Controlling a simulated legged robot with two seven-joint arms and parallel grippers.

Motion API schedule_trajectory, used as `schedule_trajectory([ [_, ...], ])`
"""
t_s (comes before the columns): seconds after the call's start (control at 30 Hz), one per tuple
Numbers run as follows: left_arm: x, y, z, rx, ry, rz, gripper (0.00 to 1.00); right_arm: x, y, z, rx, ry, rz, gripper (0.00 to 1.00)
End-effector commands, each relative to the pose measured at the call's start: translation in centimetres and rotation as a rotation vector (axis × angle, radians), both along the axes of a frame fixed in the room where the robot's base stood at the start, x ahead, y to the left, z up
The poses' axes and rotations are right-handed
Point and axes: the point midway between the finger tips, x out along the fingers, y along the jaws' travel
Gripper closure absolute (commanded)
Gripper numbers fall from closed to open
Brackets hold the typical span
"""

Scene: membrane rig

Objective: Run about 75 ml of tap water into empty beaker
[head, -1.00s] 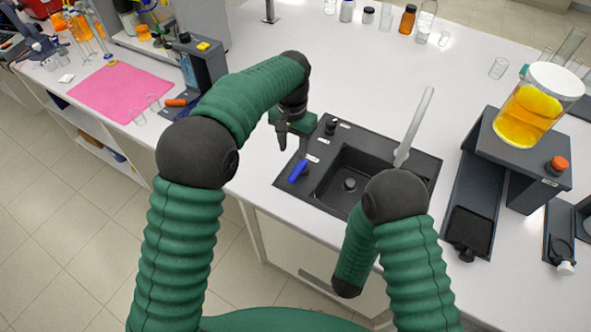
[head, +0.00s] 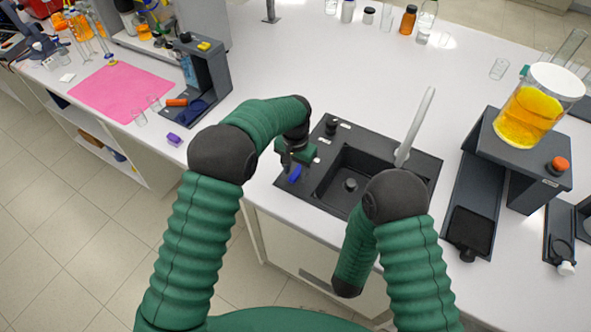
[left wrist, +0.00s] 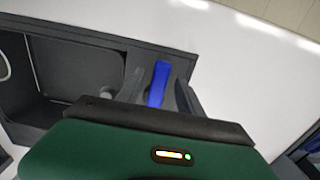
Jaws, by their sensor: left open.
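My left gripper (head: 291,160) is open over the left side of the dark sink unit (head: 427,165), at the blue lever (head: 295,175). In the left wrist view the blue lever (left wrist: 158,84) stands between the two parted fingers; I cannot tell whether they touch it. The pale tap spout (head: 415,125) rises at the basin's right side. The basin (head: 335,186) holds a round dark piece, and I see no beaker in it. Small clear empty glasses stand by the pink mat (head: 122,90), and another clear glass (head: 499,68) is on the back right bench. My right gripper is not in view.
A vessel of orange-yellow liquid (head: 530,115) stands on a dark stand at the right. A dark stand (head: 208,75) and a small purple object (head: 174,139) are at the left. Bottles (head: 408,19) line the back. The bench behind the sink is clear.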

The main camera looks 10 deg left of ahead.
Motion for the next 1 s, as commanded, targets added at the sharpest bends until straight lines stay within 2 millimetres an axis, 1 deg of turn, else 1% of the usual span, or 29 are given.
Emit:
schedule_trajectory([
  [0.03,0.01,0.01,0.01,0.000,0.000,0.000,0.56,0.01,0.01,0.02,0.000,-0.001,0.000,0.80],
  [0.07,0.02,0.00,0.01,0.000,0.000,0.000,0.59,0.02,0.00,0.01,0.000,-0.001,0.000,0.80],
  [0.3,0.03,0.00,0.03,0.000,0.000,0.000,0.90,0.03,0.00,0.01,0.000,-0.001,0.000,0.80],
  [0.37,0.03,0.01,0.03,0.000,0.000,0.000,0.98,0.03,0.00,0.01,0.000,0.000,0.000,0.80],
  [0.4,0.03,0.01,0.04,0.000,0.000,0.000,1.00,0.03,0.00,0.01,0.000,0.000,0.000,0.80],
  [1.0,0.06,0.03,0.09,0.000,-0.001,0.001,1.00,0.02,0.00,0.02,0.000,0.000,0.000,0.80],
])
